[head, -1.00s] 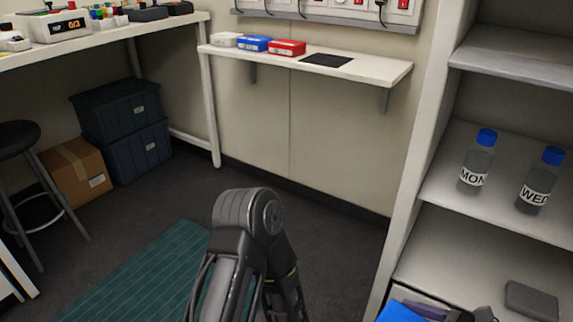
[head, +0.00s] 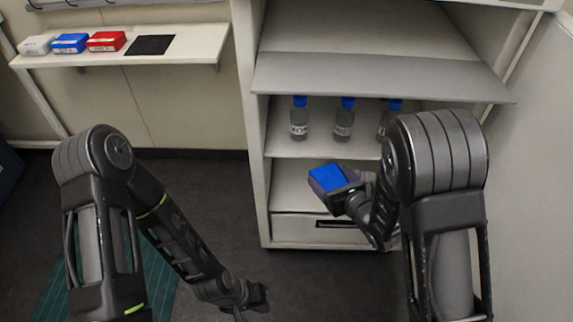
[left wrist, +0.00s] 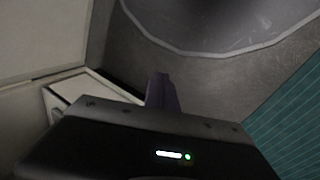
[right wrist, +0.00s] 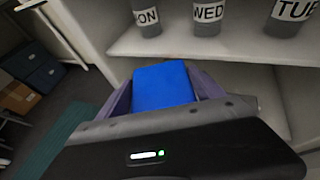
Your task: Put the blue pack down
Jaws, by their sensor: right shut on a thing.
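A blue pack (head: 326,177) is held by my right gripper (head: 331,188), in front of the lower part of the shelf unit. The right wrist view shows the blue pack (right wrist: 163,86) between the two purple fingers, which are shut on its sides. The pack appears clear of the shelf boards. My left gripper (head: 252,300) hangs low over the dark floor, empty. In the left wrist view its fingers (left wrist: 161,93) are together. On the wall shelf (head: 200,52), a white pack (head: 36,45), another blue pack (head: 70,43) and a red pack (head: 106,41) stand left of a black square (head: 150,45).
The shelf unit's upper board (head: 380,78) juts out above several blue-capped bottles, among them one labelled WED (right wrist: 208,15). A drawer front (head: 300,228) is below the lower compartment. A green mat (head: 160,290) lies on the floor at left.

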